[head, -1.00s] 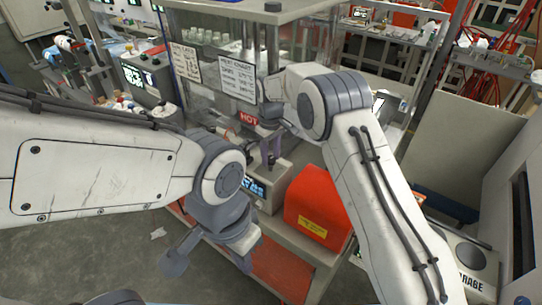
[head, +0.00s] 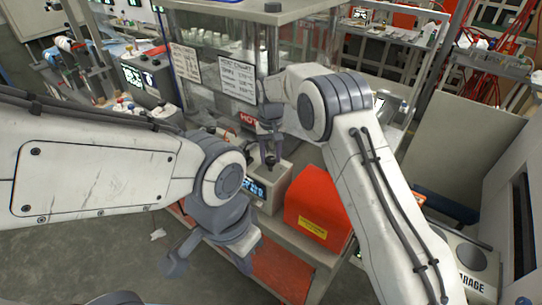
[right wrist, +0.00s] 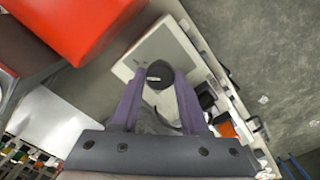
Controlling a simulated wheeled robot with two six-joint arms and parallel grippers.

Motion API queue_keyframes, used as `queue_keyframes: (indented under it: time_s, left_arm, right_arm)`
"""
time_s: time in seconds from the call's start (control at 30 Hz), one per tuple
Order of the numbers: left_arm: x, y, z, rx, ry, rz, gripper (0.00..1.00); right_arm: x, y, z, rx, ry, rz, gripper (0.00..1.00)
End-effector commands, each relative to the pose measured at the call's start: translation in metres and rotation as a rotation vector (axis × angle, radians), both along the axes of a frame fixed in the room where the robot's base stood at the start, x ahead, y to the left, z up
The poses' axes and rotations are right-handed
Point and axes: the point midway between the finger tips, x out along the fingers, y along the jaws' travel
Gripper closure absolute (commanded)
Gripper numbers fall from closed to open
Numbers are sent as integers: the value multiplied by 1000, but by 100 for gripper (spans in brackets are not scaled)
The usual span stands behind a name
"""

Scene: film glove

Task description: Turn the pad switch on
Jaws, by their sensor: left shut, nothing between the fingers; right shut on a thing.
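A small beige box (head: 290,172) with a lit blue display (head: 254,188) on its front stands on the bench in the head view. In the right wrist view its flat top (right wrist: 168,45) carries a round black knob (right wrist: 158,75) with a small pale mark. My right gripper (head: 270,160) points down onto the box top. In the right wrist view its two purple fingers (right wrist: 155,85) are shut on the knob, one on each side. My left gripper (head: 178,262) is shut and empty, low over the floor in front of the bench.
A red box (head: 316,203) stands right of the beige box, close to my right arm. A clear-walled cabinet (head: 205,65) with paper signs and a red HOT label (head: 248,119) rises behind. Open grey floor (head: 90,255) lies to the left.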

Motion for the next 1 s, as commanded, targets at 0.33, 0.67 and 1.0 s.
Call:
queue_keyframes:
  time_s: [0.33, 0.67, 1.0]
  left_arm:
    - [0, 0, 0, 0, 0, 0, 100]
    - [0, 0, 0, 0, 0, 0, 100]
    - [0, 0, -13, 0, 0, 2, 100]
  right_arm:
    - [0, 0, 1, 1, -1, -5, 100]
    - [0, 0, 1, 1, -1, -4, 26]
    - [1, 0, 26, 3, -6, -4, 26]
